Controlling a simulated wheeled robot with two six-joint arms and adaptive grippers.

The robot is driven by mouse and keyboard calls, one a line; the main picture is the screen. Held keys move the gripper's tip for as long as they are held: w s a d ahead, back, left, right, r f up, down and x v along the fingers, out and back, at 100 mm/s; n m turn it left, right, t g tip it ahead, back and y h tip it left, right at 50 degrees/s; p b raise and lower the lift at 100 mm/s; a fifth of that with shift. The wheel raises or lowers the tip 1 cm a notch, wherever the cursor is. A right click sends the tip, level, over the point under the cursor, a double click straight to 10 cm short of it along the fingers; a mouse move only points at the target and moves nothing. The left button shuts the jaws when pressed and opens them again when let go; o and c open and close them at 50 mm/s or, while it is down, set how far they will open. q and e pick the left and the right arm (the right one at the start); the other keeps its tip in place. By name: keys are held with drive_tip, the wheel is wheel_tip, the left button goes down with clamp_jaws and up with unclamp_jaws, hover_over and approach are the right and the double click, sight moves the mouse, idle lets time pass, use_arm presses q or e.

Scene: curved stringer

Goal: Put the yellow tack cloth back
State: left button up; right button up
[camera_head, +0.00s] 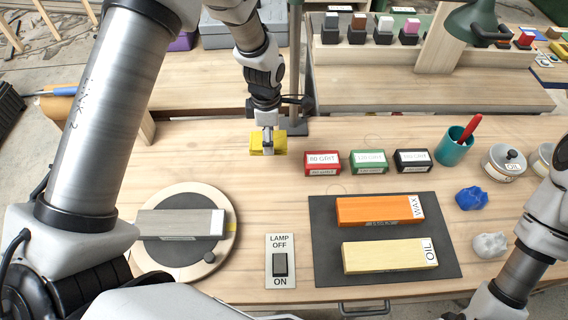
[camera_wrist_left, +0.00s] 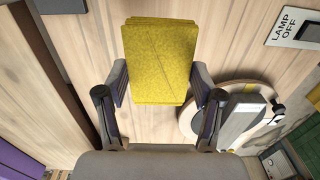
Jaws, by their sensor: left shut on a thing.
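The yellow tack cloth (camera_head: 278,144) is a folded yellow pad near the far edge of the front table, left of the red grit block. My left gripper (camera_head: 267,143) is shut on it from above. In the left wrist view the yellow tack cloth (camera_wrist_left: 160,58) sits between the two fingers of my left gripper (camera_wrist_left: 160,92). I cannot tell whether the cloth touches the table. My right arm shows at the right edge of the head view, but its gripper is out of frame.
A round turntable (camera_head: 146,254) with a grey block stands at front left, beside a lamp switch (camera_head: 280,265). A dark mat (camera_head: 325,232) holds WAX and OIL blocks. Red (camera_head: 322,163), green (camera_head: 368,161) and black (camera_head: 412,160) grit blocks line up behind it. A teal cup (camera_head: 452,150) stands right.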

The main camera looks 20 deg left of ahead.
sight(270, 168)
use_arm(q)
drive_tip(key=shift+f, duration=0.1)
drive_tip(key=shift+s+f, duration=0.2)
drive_tip(key=shift+f, duration=0.1)
wheel_tip(270, 168, down, 9)
drive_tip(key=shift+w+a+r+p, duration=0.1)
drive_tip(key=shift+w+p, duration=0.05)
drive_tip(key=shift+p, duration=1.05)
drive_tip(key=shift+a, duration=0.1)
drive_tip(key=shift+f, duration=0.25)
drive_tip(key=o, duration=1.1)
drive_tip(key=shift+r, duration=0.15)
